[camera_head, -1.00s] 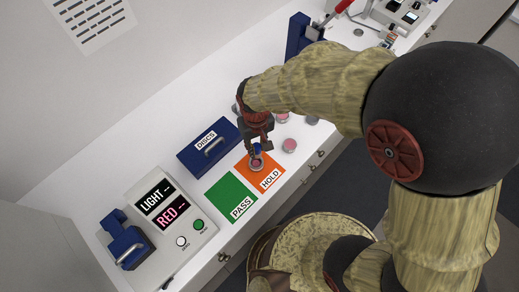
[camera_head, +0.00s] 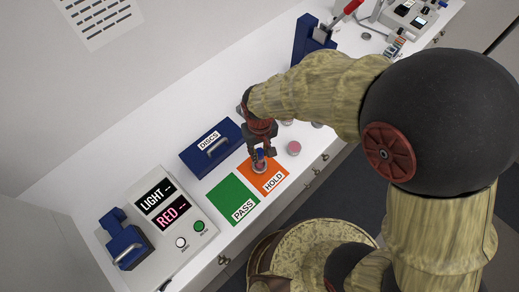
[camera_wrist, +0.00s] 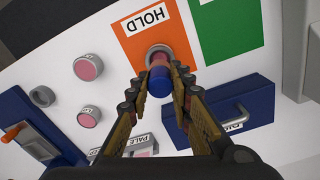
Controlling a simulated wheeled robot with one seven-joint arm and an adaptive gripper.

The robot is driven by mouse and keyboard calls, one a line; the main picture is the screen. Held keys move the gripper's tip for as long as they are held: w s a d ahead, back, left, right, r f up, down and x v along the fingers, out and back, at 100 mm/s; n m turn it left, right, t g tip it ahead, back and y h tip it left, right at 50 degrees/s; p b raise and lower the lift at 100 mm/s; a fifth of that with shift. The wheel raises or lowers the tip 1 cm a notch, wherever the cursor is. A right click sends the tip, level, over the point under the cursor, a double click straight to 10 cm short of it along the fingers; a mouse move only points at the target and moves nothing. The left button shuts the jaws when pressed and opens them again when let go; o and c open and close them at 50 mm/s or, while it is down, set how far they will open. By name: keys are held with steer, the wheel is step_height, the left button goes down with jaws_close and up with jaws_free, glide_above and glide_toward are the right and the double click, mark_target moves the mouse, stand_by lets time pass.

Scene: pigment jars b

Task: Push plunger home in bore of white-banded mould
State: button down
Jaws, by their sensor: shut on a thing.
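My gripper (camera_head: 262,158) points down over the orange HOLD mat (camera_head: 276,180). In the wrist view its fingers (camera_wrist: 159,88) are shut on a blue cylindrical plunger (camera_wrist: 158,80), with a pinkish-red section beyond the blue end. The plunger also shows in the head view (camera_head: 260,153). Its far end meets a small round mould with a pale grey-white rim (camera_wrist: 158,48) on the HOLD mat, also seen in the head view (camera_head: 260,168). The plunger hides most of the bore, so I cannot tell how deep it sits.
A green PASS mat (camera_head: 232,197) lies beside HOLD. A blue DISCS box (camera_head: 210,149) stands behind. A pink-topped jar (camera_head: 293,148) stands to the right; more pots show in the wrist view (camera_wrist: 90,67). A LIGHT/RED readout unit (camera_head: 175,215) stands at left.

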mark_target(260, 159)
steer(key=shift+f+b, duration=0.65)
steer(key=shift+f, duration=0.7)
steer(key=shift+f+b, duration=0.7)
steer(key=shift+f, duration=0.8)
stand_by(0.9)
steer(key=c, duration=1.5)
jaws_free()
steer(key=shift+r, duration=0.1)
step_height(260, 159, up, 12)
steer(key=s+d+r+m+t+b, duration=0.2)
steer(key=d+r, duration=0.3)
steer(key=d, duration=0.6)
steer(key=s+d+r+m+t+b, duration=0.3)
steer(key=s+d+r+m+b, duration=0.1)
steer(key=d, duration=0.7)
steer(key=shift+s+d+r+t+b, duration=0.3)
steer(key=shift+s+d+r+b, duration=0.1)
steer(key=shift+s+r, duration=0.4)
